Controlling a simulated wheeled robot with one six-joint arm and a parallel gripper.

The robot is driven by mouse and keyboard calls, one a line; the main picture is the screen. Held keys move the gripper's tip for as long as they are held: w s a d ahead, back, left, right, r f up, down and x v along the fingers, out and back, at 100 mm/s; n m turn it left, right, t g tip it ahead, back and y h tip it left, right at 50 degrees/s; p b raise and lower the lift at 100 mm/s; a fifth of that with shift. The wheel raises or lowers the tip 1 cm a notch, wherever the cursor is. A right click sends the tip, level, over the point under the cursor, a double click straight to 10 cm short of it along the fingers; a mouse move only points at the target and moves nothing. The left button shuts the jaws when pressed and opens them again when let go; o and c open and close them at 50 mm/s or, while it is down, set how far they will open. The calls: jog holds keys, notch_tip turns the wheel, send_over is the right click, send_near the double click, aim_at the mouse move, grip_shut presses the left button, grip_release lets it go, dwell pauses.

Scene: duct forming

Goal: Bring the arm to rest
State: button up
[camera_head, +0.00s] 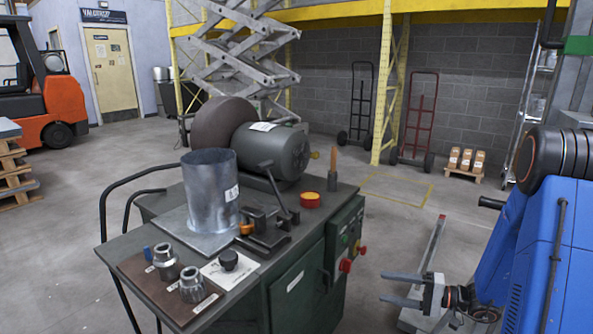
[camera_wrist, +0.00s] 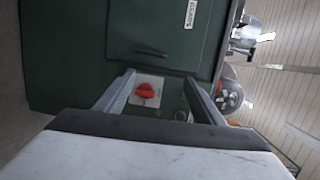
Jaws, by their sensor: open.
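My gripper (camera_head: 403,290) is in the lower right of the head view, to the right of the green machine cabinet (camera_head: 297,283). Its two fingers point left toward the cabinet and are apart, with nothing between them. In the wrist view my gripper (camera_wrist: 158,98) is also open and empty. A red knob (camera_wrist: 145,91) on a pale plate shows between the fingers, on the cabinet front beyond them.
On the cabinet top stand a metal duct cylinder (camera_head: 210,190), a motor (camera_head: 270,152), a clamp (camera_head: 265,225) and metal fittings (camera_head: 192,285). A red button (camera_head: 346,265) sits on its front. Hand trucks (camera_head: 415,118) stand by the wall.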

jog(key=s+a+r+n+g+h, duration=0.2)
jog(key=s+a+r+g+h, duration=0.15)
jog(key=s, duration=0.55)
jog(key=s+a+r+n+g+h, duration=0.3)
jog(key=s+a+r+g, duration=0.15)
jog(key=s, duration=0.45)
jog(key=s+d+r+t+h, duration=0.6)
jog(key=s+r+h, duration=0.3)
jog(key=s, duration=0.2)
jog(key=shift+d, duration=0.4)
dwell(2.1)
